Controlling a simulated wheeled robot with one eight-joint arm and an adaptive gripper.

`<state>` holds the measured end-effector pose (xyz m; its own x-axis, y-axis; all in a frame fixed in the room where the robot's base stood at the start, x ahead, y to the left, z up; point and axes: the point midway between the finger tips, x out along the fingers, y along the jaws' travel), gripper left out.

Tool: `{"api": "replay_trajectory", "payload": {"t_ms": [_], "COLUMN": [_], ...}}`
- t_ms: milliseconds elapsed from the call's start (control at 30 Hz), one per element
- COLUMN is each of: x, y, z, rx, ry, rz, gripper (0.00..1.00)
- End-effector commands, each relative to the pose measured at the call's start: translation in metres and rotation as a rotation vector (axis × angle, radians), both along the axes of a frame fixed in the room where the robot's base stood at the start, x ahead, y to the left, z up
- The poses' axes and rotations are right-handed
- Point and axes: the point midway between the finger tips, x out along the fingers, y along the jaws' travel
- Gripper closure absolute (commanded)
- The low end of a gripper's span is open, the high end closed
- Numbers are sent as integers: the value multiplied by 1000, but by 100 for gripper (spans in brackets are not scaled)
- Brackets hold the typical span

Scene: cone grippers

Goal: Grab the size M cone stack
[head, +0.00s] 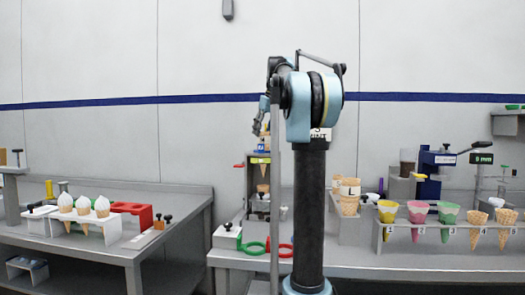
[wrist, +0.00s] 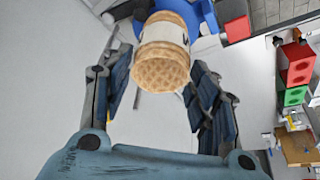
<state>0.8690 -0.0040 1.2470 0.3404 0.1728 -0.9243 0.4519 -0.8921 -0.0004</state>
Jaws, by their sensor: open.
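A stack of waffle cones (wrist: 163,68) with a white paper band shows in the wrist view, its open rim facing the camera. Dark marks on the band are too cut off to read. My gripper (wrist: 158,75) is open, with its jointed fingers on either side of the stack and a visible gap to each. In the head view my gripper (head: 259,127) is partly hidden beside my arm, near a grey cone rack (head: 252,180) with small size labels. Another cone stack (head: 349,198), banded with an "L", stands to the right of my arm.
Coloured and plain cones (head: 418,212) stand in a numbered holder on the right counter. Green and red rings (head: 252,247) lie at its left front. A left table (head: 170,200) carries white-topped cones (head: 84,206) in a stand. A gap separates the two tables.

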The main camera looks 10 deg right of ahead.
Motion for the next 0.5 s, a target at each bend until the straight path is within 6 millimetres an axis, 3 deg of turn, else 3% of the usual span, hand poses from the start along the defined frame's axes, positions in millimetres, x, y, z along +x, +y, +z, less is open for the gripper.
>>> {"api": "replay_trajectory", "payload": {"t_ms": [233,500], "x": [4,15], "y": [2,7], "z": [-14,-46], "rx": [0,0], "ry": [0,-1], "rz": [0,1], "gripper": [46,46]}}
